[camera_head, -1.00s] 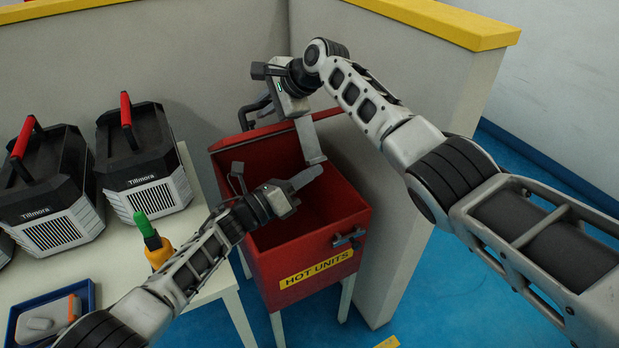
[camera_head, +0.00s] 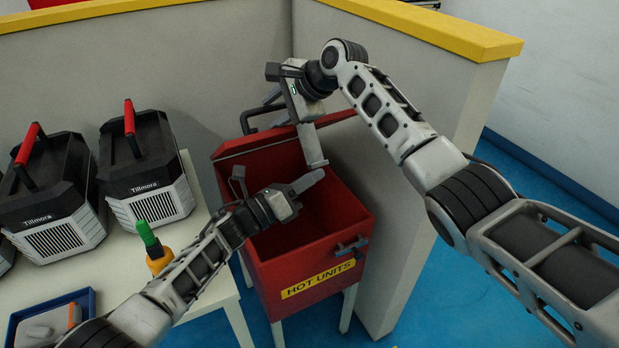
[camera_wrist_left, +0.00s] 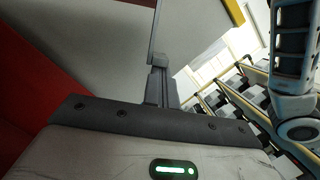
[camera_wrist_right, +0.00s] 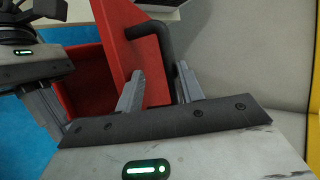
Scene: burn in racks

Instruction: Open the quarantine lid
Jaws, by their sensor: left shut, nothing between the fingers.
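The red quarantine bin (camera_head: 330,215) has a yellow "HOT UNITS" label, and its inside shows. Its red lid (camera_head: 240,147) stands raised at the back by the grey wall, with a black bar handle (camera_head: 250,112). The lid (camera_wrist_right: 139,45) and handle (camera_wrist_right: 150,27) also show in the right wrist view. My right gripper (camera_head: 314,158) is open beside the lid, fingers apart near the handle; I cannot tell whether they touch it. My left gripper (camera_head: 320,175) is shut and empty over the bin opening, its fingertips near the right gripper's finger.
A grey partition (camera_head: 420,130) with a yellow top stands behind and right of the bin. A white table (camera_head: 205,285) at left holds black Tillmora units (camera_head: 150,160), a green-topped orange object (camera_head: 155,250) and a blue tray (camera_head: 85,300). Blue floor lies open at right.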

